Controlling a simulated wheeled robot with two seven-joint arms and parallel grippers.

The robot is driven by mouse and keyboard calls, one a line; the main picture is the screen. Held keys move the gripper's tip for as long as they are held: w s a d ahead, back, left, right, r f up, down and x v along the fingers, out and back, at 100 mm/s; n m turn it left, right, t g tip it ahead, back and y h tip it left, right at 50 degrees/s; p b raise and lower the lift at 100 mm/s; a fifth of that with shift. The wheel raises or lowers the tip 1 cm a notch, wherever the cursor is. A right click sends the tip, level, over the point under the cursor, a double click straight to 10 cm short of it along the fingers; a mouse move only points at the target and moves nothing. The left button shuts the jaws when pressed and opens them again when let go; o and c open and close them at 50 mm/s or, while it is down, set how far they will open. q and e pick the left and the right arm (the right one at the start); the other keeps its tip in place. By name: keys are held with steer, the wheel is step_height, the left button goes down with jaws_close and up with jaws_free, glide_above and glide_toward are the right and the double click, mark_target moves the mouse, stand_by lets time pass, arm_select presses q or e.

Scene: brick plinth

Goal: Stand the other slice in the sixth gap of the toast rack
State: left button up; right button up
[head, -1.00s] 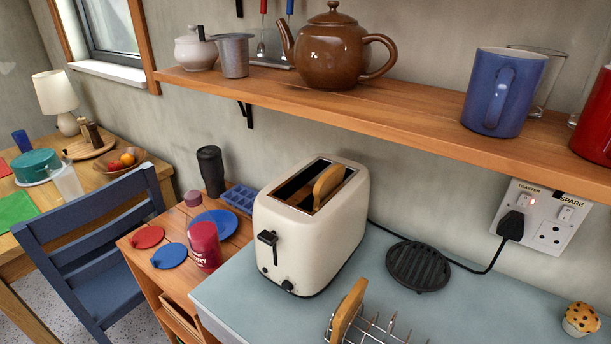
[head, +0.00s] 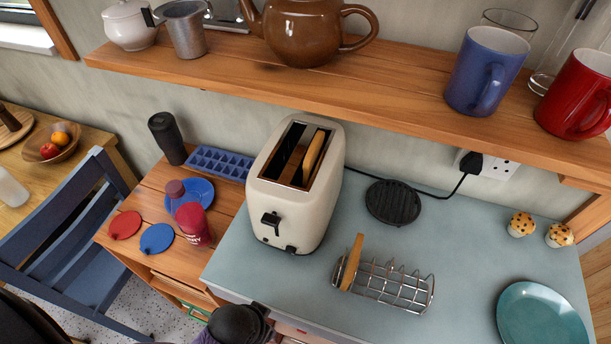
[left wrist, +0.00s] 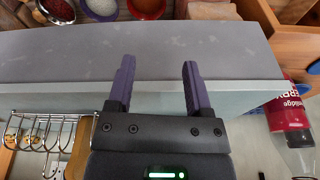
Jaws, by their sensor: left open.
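In the head view, one toast slice (head: 313,157) stands in the right slot of the cream toaster (head: 278,207), its upper part showing. The wire toast rack (head: 405,290) lies right of the toaster, with another slice (head: 352,262) upright at its left end. The rack also shows at the left of the left wrist view (left wrist: 40,130), with its slice (left wrist: 80,150) partly cut off by the gripper body. My right gripper is out of view.
A wooden shelf (head: 300,92) with a teapot and mugs overhangs the counter (head: 440,225) behind the toaster. A black trivet (head: 392,202), two muffins (head: 540,229) and a teal plate (head: 540,318) sit to the right.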

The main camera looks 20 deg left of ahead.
arm_select(q)
steer(key=w+r+t+p, duration=0.2)
steer(key=w+r+p, duration=0.2)
steer(key=r, duration=1)
steer(key=t+h+p, duration=0.2)
steer(key=t, duration=0.4)
glide_toward(313, 144)
steer(key=b+x, duration=0.2)
steer(key=x, duration=0.7)
jaws_close()
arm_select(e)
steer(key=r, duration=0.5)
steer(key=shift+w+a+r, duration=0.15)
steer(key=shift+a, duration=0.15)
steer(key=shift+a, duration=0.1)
